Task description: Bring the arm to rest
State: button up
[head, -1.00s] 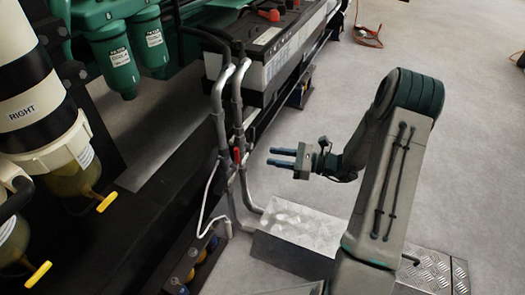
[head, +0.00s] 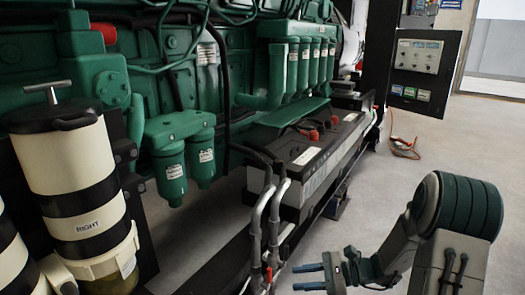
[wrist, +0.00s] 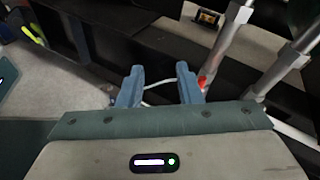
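My gripper (head: 308,277) is at the lower middle of the head view, in front of the grey pipes beside the genset. Its two blue fingers are apart with nothing between them. In the wrist view my gripper (wrist: 161,88) also shows open, with a thin white cable behind the gap and a red-handled valve (wrist: 203,82) beyond the right finger. My arm is bent, its elbow at the right of the head view. I see no contact between the fingers and anything.
The green genset (head: 250,60) fills the left and back. A filter canister marked RIGHT (head: 85,180) stands at left. Grey pipes (head: 258,225) rise just left of my gripper. Batteries (head: 320,155) sit behind them. A control panel (head: 425,70) stands back right. Open floor (head: 400,160) lies at right.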

jog(key=s+d+r+n+h+p, duration=0.1)
jog(key=s+r+n+h+p, duration=0.4)
jog(key=r+p, duration=0.3)
jog(key=s+d+r+n+h+p, duration=0.1)
jog(key=s+r+n+h+p, duration=0.4)
jog(key=r, duration=1.2)
jog(key=s+d+r+n+t+h+p, duration=0.1)
jog(key=s+r+n+h+p, duration=0.4)
jog(key=s+r+p, duration=0.3)
notch_tip(320, 180, up, 5)
jog(key=n+p, duration=0.1)
jog(key=p, duration=0.2)
jog(key=shift+s+d+f+n+p, duration=0.15)
jog(key=shift+d+f+n+p, duration=0.05)
jog(key=shift+d+n+p, duration=0.1)
